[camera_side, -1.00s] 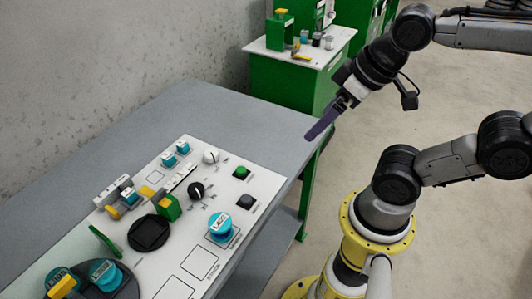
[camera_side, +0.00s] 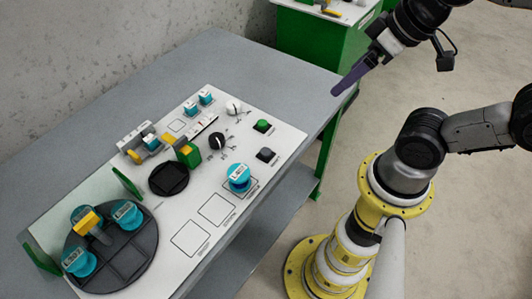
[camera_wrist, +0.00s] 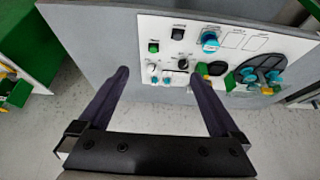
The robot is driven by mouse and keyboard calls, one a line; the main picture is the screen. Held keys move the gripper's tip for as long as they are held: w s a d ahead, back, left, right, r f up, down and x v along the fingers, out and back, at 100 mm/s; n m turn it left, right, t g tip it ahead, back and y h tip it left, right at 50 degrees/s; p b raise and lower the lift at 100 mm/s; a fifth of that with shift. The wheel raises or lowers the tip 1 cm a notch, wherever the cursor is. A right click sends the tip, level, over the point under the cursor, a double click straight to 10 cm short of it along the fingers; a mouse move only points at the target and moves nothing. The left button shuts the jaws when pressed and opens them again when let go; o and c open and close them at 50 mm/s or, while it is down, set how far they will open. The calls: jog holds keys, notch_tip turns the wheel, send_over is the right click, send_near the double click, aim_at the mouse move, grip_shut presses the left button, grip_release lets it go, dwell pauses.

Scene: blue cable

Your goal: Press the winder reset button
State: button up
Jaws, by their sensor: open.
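The white control panel (camera_side: 205,225) lies on the grey table. Two push buttons sit near its right end: a green button (camera_side: 263,125) and a black button (camera_side: 266,154). Their labels are too small to read, so I cannot tell which is the winder reset. In the wrist view the green button (camera_wrist: 153,47) and black button (camera_wrist: 178,33) show beyond the fingertips. My gripper (camera_side: 337,91) is in the air near the table's right edge, apart from both buttons. In the wrist view my gripper (camera_wrist: 160,74) has its purple fingers wide apart with nothing between them.
A black knob (camera_side: 217,141), a white knob (camera_side: 233,107) and a labelled teal spool (camera_side: 238,176) stand near the buttons. A black round tray (camera_side: 125,264) with teal spools is at the panel's left end. Bare table (camera_side: 235,60) lies behind the panel.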

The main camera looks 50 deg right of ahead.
dwell(0.3)
grip_shut()
dwell(0.4)
dwell(1.2)
